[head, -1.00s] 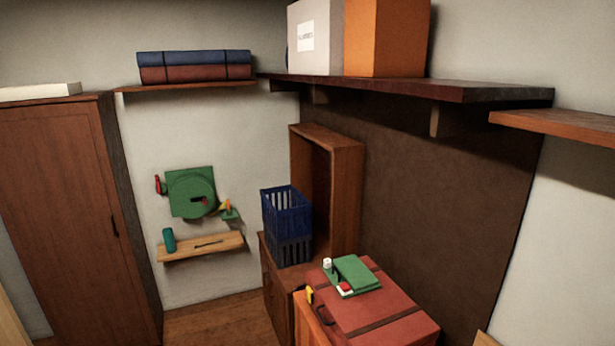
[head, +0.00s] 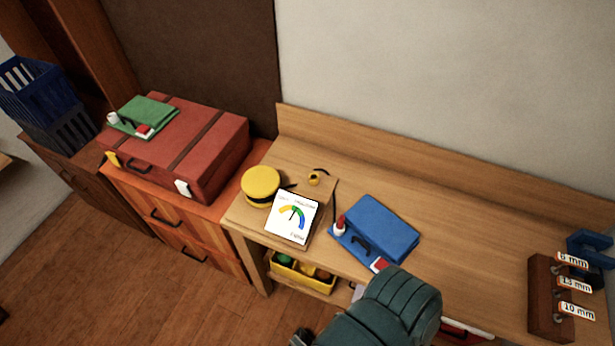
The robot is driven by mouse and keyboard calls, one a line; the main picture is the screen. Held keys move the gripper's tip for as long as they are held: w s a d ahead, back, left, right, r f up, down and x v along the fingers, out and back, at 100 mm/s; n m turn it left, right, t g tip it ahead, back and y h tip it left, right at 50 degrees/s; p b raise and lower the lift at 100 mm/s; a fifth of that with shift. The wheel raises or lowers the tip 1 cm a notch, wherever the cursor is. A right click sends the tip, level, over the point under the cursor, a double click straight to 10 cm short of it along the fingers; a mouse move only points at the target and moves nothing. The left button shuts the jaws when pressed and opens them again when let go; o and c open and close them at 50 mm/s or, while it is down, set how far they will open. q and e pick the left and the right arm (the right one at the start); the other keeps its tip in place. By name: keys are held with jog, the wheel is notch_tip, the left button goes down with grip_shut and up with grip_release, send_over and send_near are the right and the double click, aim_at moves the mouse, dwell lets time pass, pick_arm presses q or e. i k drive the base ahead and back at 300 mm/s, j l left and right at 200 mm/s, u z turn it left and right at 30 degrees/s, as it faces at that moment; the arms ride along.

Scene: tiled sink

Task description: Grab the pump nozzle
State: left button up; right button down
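A small yellow-orange piece with a dark opening (head: 314,179) sits on the wooden workbench, with a black hose curving beside it. It may be the pump nozzle, but it is too small to be sure. Left of it is a round yellow body with a black band (head: 261,186). In front stands a white gauge card with a coloured dial (head: 293,216). A dark green padded link of one of my arms (head: 395,309) covers the bench's front edge at the bottom. I make out no fingers of either gripper; both seem to be outside the view.
A blue case (head: 375,231) with a red-and-white bottle lies right of the gauge card. A wooden block with size labels (head: 547,295) stands at far right. A red suitcase (head: 185,150) lies on the orange drawers at left. A yellow bin (head: 300,276) is under the bench.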

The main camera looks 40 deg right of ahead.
aim_at(341, 219)
jog(key=l+z, duration=0.1)
jog(key=z, duration=0.35)
jog(key=i+l+z, duration=0.1)
jog(key=z, duration=0.3)
jog(key=l+z, duration=0.1)
jog(key=z, duration=0.35)
jog(key=i+z, duration=0.1)
jog(key=z, duration=0.35)
